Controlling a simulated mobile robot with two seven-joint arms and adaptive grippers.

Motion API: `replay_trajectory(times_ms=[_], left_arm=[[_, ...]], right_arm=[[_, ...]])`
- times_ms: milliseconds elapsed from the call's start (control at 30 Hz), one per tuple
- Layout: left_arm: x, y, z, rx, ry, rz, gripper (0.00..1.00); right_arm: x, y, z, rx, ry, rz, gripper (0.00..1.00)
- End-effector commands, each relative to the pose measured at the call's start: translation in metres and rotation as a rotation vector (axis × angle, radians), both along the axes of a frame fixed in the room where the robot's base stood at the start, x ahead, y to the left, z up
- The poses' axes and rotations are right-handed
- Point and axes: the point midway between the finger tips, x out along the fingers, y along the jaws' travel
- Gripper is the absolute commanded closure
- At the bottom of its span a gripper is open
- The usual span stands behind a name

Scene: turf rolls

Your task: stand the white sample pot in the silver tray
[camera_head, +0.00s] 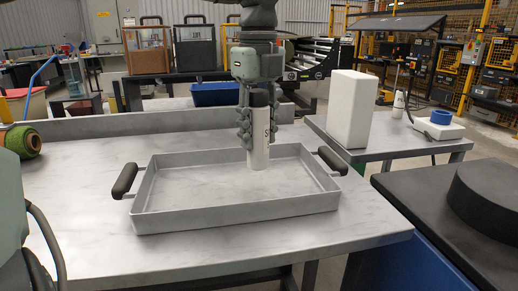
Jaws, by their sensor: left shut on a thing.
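The white sample pot (259,153) is upright, with a dark top and a dark letter on its side. My left gripper (258,122) points down and is shut on the pot's upper part, its fingers on either side. The silver tray (238,218) lies on the grey table, with a dark handle at each end. The pot is over the far part of the tray, its lower end below the level of the back rim. I cannot tell if its base touches the tray floor. The tray looks otherwise empty. My right gripper is not in view.
A white block (350,108), a small white bottle (398,105) and a device with a blue ring (438,124) stand on a side table at the right. A green and red roll (22,140) is at the left. The table (95,185) is clear around the tray.

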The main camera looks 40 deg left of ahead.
Motion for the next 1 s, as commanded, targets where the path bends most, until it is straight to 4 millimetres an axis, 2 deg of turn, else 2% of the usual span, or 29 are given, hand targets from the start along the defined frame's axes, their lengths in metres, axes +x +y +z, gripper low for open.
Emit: replay_trajectory(times_ms=[167, 267, 400, 667, 867, 900, 1000], left_arm=[[0.001, -0.002, -0.012, -0.001, 0.001, 0.001, 0.96], [0.001, -0.002, -0.027, -0.001, 0.003, 0.0, 0.96], [0.001, -0.002, -0.041, 0.0, 0.0, 0.001, 0.96], [0.001, -0.002, -0.042, 0.0, -0.002, 0.001, 0.96], [0.001, -0.001, -0.045, 0.0, -0.002, 0.001, 0.96], [0.001, -0.001, -0.044, 0.001, -0.001, 0.001, 0.6], [0.001, -0.001, -0.044, 0.001, -0.001, 0.001, 0.48]], right_arm=[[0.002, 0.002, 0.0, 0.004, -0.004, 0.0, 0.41], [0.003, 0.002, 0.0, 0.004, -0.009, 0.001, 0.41], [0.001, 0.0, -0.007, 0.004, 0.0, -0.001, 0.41], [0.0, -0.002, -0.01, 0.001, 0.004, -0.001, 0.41], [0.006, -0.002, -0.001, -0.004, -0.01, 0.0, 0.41], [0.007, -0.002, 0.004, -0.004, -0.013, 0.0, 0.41], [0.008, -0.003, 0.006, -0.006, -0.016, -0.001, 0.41]])
